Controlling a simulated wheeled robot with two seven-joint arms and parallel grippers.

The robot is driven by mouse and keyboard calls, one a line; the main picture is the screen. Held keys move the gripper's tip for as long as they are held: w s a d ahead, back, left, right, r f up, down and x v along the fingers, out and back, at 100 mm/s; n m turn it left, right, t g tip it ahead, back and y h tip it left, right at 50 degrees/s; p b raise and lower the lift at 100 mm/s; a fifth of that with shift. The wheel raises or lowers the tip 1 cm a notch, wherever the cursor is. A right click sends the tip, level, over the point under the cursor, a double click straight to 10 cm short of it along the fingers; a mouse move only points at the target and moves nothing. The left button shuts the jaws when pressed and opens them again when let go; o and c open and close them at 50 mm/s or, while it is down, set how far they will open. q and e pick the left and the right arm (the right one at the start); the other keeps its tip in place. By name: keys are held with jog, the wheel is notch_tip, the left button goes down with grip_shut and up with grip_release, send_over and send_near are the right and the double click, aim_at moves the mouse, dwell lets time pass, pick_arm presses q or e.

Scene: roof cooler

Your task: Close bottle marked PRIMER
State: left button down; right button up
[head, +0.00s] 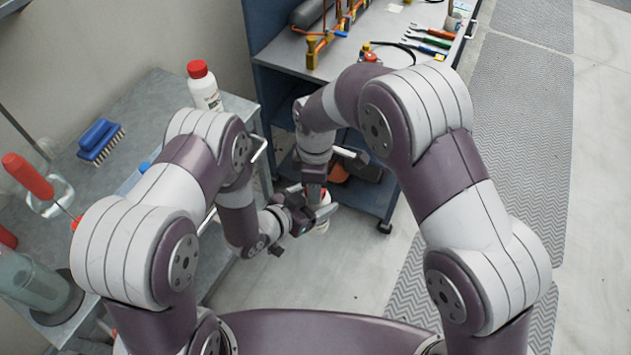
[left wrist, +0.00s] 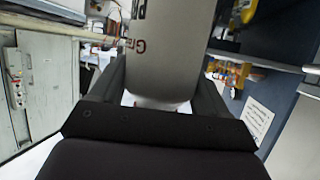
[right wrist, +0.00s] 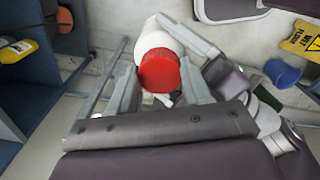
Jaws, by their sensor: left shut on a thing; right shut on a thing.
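A white bottle (head: 322,226) is held upright off the floor between my two hands. My left gripper (head: 303,214) is shut on its body. The bottle's red cap (right wrist: 159,71) sits at its top end, between the fingers of my right gripper (right wrist: 160,88), which is shut on it. The white bottle body (right wrist: 155,40) shows beyond the cap in the right wrist view. I cannot read PRIMER on the held bottle, nor tell how far the cap is screwed on.
Another white bottle with a red cap (head: 205,90) stands on the left bench, near a blue brush (head: 100,141) and a red-handled tool (head: 28,177). A blue cart (head: 262,95) with tools stands ahead. A blue bucket (right wrist: 283,73) shows in the right wrist view.

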jog(key=o, duration=1.2)
jog(key=shift+r, duration=2.3)
jog(key=shift+c, duration=0.5)
